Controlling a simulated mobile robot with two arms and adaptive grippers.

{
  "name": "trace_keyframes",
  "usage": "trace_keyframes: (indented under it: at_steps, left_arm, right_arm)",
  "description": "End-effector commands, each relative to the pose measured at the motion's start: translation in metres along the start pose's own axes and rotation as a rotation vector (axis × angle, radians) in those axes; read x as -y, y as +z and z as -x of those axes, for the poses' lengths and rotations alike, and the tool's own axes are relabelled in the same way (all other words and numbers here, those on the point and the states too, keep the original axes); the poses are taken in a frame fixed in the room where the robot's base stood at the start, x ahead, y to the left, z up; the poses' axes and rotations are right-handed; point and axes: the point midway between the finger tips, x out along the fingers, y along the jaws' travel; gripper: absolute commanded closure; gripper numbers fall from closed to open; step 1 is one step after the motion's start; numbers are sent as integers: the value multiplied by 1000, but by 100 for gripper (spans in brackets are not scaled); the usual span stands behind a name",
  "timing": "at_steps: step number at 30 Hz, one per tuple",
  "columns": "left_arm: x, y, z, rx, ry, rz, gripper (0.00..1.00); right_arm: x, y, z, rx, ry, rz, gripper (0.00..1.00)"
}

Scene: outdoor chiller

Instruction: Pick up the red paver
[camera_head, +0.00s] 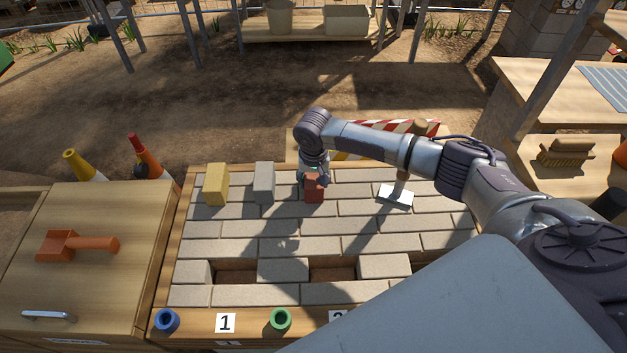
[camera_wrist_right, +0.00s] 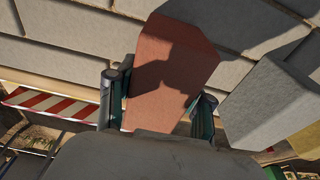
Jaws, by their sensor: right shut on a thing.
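The red paver (camera_head: 314,188) stands upright near the back edge of the paved table in the head view. My right gripper (camera_head: 313,175) comes down on it from behind and is shut on it. In the right wrist view the red paver (camera_wrist_right: 168,75) sits between the two fingers of my right gripper (camera_wrist_right: 160,105), one finger on each side. I cannot tell whether the paver touches the paving or is slightly raised. My left gripper is not in view.
A grey paver (camera_head: 264,183) and a yellow paver (camera_head: 215,184) stand to the left. A white-bladed trowel (camera_head: 396,195) lies right of the red paver. A striped barrier (camera_head: 425,128) stands behind the table.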

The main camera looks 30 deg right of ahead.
Motion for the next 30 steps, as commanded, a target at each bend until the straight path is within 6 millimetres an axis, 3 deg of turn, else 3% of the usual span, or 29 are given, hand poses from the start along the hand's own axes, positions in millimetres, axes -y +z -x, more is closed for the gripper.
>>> trace_keyframes:
  at_steps: [8, 17, 30]
  left_arm:
    - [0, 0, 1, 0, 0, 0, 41]
    - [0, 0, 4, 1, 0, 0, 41]
    - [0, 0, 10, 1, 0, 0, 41]
  right_arm:
    - [0, -2, 6, -3, -2, -1, 100]
    - [1, -7, 42, -5, -6, -1, 100]
    - [-74, 16, 92, -4, 0, -2, 100]
